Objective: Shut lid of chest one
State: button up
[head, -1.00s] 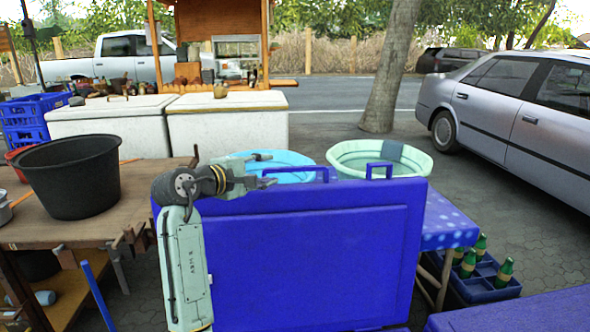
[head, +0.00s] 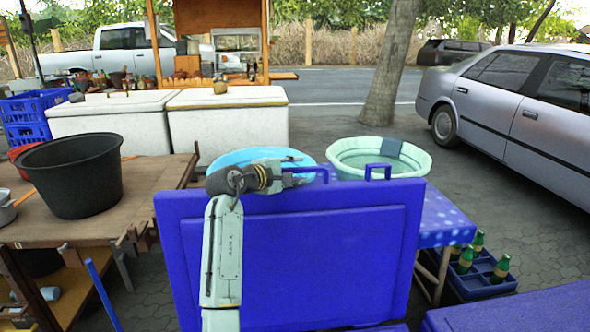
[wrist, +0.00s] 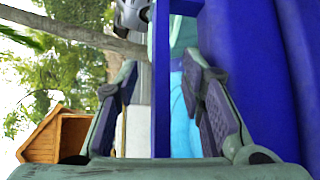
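The blue chest lid (head: 310,250) stands upright and open, its broad panel facing me. Two blue handles rise from its top edge, a left handle (head: 325,173) and a right handle (head: 378,168). My gripper (head: 300,170) is at the top edge, by the left handle, pointing right. In the wrist view my gripper (wrist: 158,100) is open, with a blue bar (wrist: 161,80), seemingly the left handle, between its fingers. Neither finger clearly touches the bar. The lid's blue face (wrist: 240,60) runs close along the right finger. The chest's body is mostly out of view below.
A wooden table (head: 100,225) with a black tub (head: 72,175) stands left. Two basins, blue (head: 240,157) and pale green (head: 345,150), are behind the lid. A bottle crate (head: 480,280) and another blue surface (head: 520,312) lie right.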

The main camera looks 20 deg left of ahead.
grip_shut()
dwell(0.4)
dwell(0.4)
